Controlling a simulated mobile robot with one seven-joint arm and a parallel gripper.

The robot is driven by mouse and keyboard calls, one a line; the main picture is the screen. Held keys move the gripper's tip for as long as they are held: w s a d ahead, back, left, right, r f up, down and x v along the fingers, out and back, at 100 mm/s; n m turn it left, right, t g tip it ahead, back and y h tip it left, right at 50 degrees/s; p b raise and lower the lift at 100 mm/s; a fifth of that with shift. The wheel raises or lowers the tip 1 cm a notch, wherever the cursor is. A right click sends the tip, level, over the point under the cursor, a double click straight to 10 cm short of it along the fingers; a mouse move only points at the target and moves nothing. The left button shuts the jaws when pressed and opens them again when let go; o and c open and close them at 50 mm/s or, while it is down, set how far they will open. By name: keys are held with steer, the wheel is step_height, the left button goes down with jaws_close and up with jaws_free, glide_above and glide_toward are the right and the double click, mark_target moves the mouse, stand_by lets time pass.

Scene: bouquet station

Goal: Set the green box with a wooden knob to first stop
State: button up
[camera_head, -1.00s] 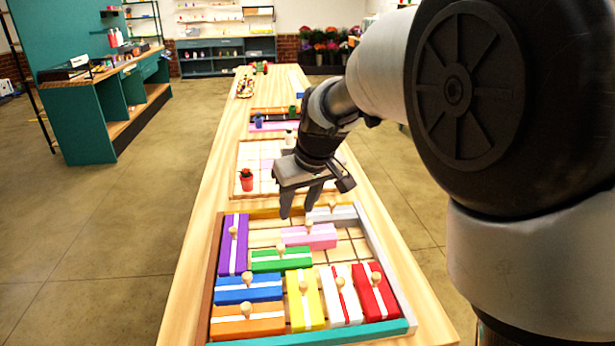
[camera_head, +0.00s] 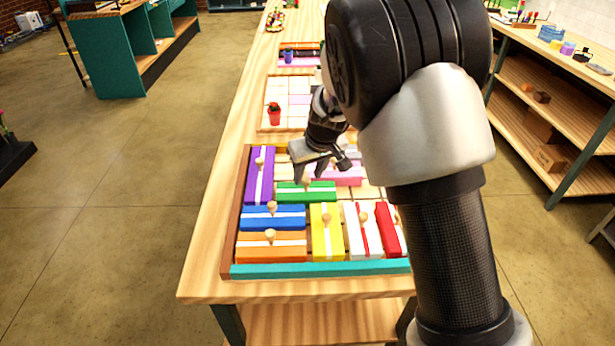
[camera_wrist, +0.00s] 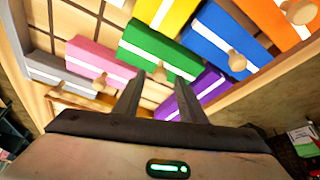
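The green box (camera_head: 322,192) with a white stripe lies in the sliding-block tray (camera_head: 300,270), right of the purple box and above the blue box. It also shows in the wrist view (camera_wrist: 150,39). Its wooden knob (camera_wrist: 160,73) stands up from it. My gripper (camera_head: 308,178) is open, fingers down, over the green box. In the wrist view my two fingers (camera_wrist: 158,82) are apart, with the knob in line with the gap between their tips. I cannot tell whether the tips are down beside the knob or still above it.
A purple box (camera_head: 260,180) is left of the green one, blue (camera_head: 287,223) and orange (camera_head: 250,253) boxes are below, yellow (camera_head: 320,242) is lower right, and pink (camera_head: 350,181) is at upper right. My arm hides the tray's right side. A red flowerpot (camera_head: 274,117) stands beyond.

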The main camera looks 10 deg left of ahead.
steer(key=shift+x, duration=0.9)
jaws_close()
steer(key=shift+w+d, duration=0.1)
steer(key=shift+d, duration=0.1)
steer(key=w+d+b, duration=0.1)
steer(key=d+b, duration=0.1)
steer(key=d, duration=0.3)
steer(key=w+d+b, duration=0.1)
steer(key=d+b, duration=0.1)
steer(key=d, duration=0.4)
steer(key=w+d+b, duration=0.1)
steer(key=d+b, duration=0.2)
steer(key=d, duration=0.2)
steer(key=shift+w+d, duration=0.1)
steer(key=shift+d, duration=0.1)
steer(key=shift+w+d, duration=0.1)
steer(key=shift+d, duration=0.35)
